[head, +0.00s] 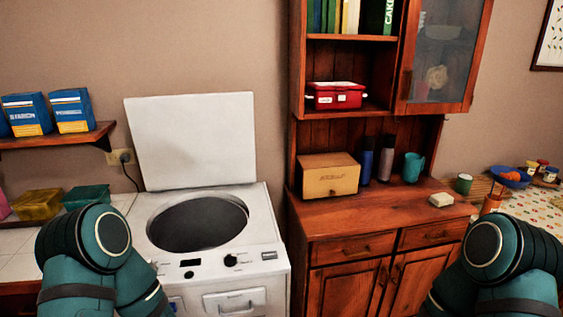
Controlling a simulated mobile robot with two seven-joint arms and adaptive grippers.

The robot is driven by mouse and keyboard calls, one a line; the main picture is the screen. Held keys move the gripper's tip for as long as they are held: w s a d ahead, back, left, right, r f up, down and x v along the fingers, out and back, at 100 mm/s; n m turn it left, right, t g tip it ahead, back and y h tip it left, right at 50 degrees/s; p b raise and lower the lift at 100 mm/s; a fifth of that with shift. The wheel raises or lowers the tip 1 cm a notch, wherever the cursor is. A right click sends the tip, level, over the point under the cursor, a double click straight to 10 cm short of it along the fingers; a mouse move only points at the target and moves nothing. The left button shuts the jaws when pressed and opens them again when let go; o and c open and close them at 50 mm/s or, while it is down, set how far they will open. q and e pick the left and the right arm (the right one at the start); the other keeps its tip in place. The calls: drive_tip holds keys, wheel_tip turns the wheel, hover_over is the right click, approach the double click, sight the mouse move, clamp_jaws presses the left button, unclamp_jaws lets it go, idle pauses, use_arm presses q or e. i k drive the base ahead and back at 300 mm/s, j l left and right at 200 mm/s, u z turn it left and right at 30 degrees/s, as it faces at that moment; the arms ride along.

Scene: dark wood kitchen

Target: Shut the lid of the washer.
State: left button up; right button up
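The white washer (258,256) stands in front of me, left of the wooden cabinet. Its square white lid (192,138) is open and stands upright at the back, near the wall. The round dark drum opening (198,224) is uncovered. Knobs and buttons show on the sloped front panel. My two teal arms show at the lower left and lower right, the left one overlapping the washer's front left side. Neither gripper is in the picture.
A wooden cabinet (345,225) stands close to the washer's right, with a box (330,176), bottles and a teal mug (413,167) on it. A wall shelf (60,140) with blue boxes is left of the lid. A tiled counter (18,239) adjoins the washer's left.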

sight(199, 140)
drive_tip(key=u, duration=0.8)
drive_tip(key=i+l+z, duration=0.1)
drive_tip(key=l, duration=0.3)
drive_tip(key=i+l+z, duration=0.1)
drive_tip(key=i+l, duration=0.15)
drive_tip(key=l, duration=0.15)
drive_tip(key=i+l+z, duration=0.1)
drive_tip(key=l, duration=0.3)
drive_tip(key=i+l+z, duration=0.1)
drive_tip(key=i+l, duration=0.2)
